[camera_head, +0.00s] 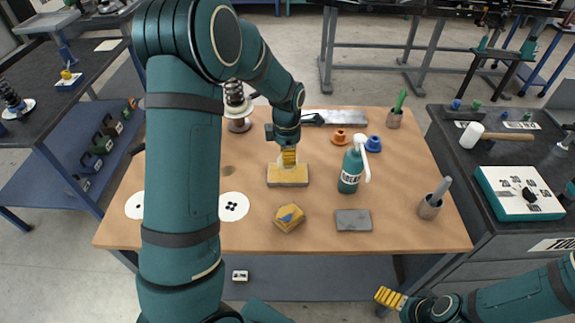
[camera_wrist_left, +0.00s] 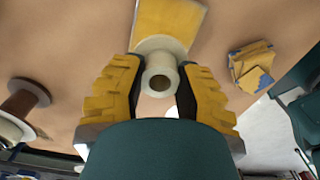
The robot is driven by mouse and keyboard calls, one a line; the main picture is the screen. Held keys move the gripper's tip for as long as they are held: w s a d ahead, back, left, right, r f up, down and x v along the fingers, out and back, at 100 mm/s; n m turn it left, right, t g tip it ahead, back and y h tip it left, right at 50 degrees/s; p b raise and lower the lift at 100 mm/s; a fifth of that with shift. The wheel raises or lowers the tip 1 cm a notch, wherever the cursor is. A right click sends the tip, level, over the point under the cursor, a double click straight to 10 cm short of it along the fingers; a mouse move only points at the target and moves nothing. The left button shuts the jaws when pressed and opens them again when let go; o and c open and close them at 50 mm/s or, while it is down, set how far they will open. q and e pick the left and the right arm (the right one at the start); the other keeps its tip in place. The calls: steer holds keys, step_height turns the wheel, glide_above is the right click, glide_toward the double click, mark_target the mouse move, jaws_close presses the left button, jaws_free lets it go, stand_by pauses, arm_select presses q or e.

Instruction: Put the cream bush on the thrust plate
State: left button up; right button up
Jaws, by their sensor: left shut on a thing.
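The cream bush (camera_wrist_left: 161,72) is a hollow flanged tube between the two yellow fingers of my left gripper (camera_wrist_left: 158,92) in the left wrist view. My left gripper (camera_head: 289,157) is shut on it and points down in the head view, where the fingers mostly hide the bush. A flat yellow block (camera_head: 287,178), which I take for the thrust plate, lies just below and in front of the fingers. It also shows beyond the bush in the left wrist view (camera_wrist_left: 168,20). I cannot tell whether bush and block touch. My right gripper (camera_head: 389,298) is off the table's front right.
An orange bush (camera_head: 339,137) and a blue bush (camera_head: 374,144) stand behind the teal bottle (camera_head: 352,168). A yellow-blue block (camera_head: 289,217) and a grey slab (camera_head: 353,220) lie in front. The table's right part has free room.

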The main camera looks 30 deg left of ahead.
arm_select(q)
steer(key=shift+f+b, duration=0.4)
steer(key=shift+f, duration=1.55)
steer(key=shift+f, duration=0.1)
steer(key=o, duration=1)
steer(key=shift+c, duration=0.2)
step_height(320, 180, up, 12)
steer(key=p, duration=0.3)
